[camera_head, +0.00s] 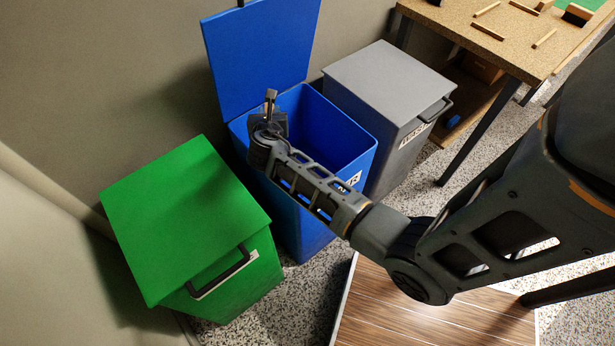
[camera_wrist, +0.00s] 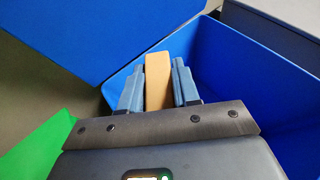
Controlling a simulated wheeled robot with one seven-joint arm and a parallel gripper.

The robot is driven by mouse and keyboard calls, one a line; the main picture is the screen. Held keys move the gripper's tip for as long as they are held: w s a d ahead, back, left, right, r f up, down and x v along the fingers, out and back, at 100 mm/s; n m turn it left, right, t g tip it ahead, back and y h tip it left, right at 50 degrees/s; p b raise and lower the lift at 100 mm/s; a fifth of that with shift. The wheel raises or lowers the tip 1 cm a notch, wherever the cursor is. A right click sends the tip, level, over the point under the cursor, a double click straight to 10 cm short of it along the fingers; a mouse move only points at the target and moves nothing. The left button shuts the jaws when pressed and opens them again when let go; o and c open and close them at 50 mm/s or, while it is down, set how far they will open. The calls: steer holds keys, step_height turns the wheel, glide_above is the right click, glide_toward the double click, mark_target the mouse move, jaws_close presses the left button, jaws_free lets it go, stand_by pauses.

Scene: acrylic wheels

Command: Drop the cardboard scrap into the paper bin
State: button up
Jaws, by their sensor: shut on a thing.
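My gripper (camera_head: 270,100) is over the open blue bin (camera_head: 345,130), near its back left side. In the wrist view, my gripper (camera_wrist: 158,88) is shut on the tan cardboard scrap (camera_wrist: 158,75), which stands between the two fingers. The scrap cannot be made out clearly in the head view. The blue bin's lid (camera_head: 260,55) is raised and leans back by the wall. The bin's inside looks empty where it shows. Its label (camera_head: 353,180) is partly hidden behind my arm. The bin's blue wall (camera_wrist: 235,65) also shows in the wrist view.
A green bin (camera_head: 185,215) with its lid closed stands left of the blue one. A grey bin (camera_head: 385,80) with its lid closed stands right. A workbench (camera_head: 480,45) with small wooden pieces is at the top right. A wood-patterned surface (camera_head: 430,315) lies in front.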

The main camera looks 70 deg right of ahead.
steer(key=s+d+f+m+g+h, duration=0.1)
steer(key=s+d+f+m+g, duration=0.2)
steer(key=s+d, duration=0.45)
steer(key=f+b, duration=0.2)
steer(key=b, duration=0.1)
steer(key=f+b, duration=0.3)
steer(key=shift+w+d+f+b, duration=0.15)
steer(key=shift+w+f+b, duration=0.05)
steer(key=shift+f+b, duration=0.1)
steer(key=shift+r, duration=0.1)
steer(key=o, duration=1.1)
steer(key=p+v, duration=0.1)
steer(key=v, duration=0.6)
steer(key=shift+a+r, duration=0.1)
steer(key=shift+a, duration=0.3)
